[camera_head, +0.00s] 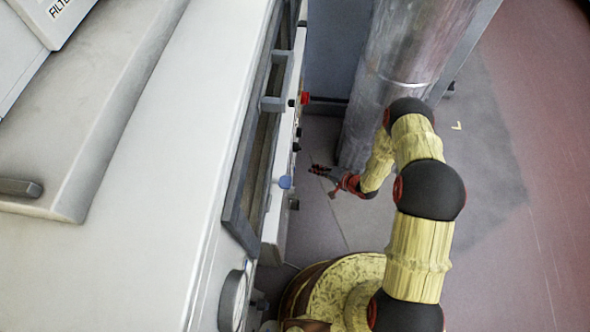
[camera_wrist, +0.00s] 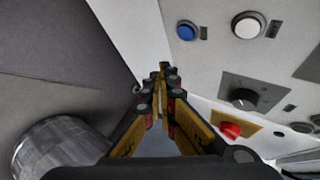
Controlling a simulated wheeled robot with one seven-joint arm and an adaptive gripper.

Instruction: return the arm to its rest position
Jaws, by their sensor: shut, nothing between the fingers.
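My gripper (camera_head: 322,171) hangs at the end of my yellow and black arm in the head view, low between the white machine and a metal column. Its fingers point left toward the machine's side. In the wrist view my gripper (camera_wrist: 164,70) is shut, with the fingertips together and nothing visible between them. The control panel (camera_wrist: 215,60) fills the right side of that view, with a blue button (camera_wrist: 187,30), a white button (camera_wrist: 248,25), a black rotary knob (camera_wrist: 243,98) and a red knob (camera_wrist: 230,130). I cannot tell whether the fingertips touch the panel.
The white machine (camera_head: 130,235) fills the left, with a handle (camera_head: 278,85) and a gauge (camera_head: 232,300) on its near side. The metal column (camera_head: 385,80) stands just behind my gripper, and its round surface shows in the wrist view (camera_wrist: 60,145). Open floor (camera_head: 520,220) lies to the right.

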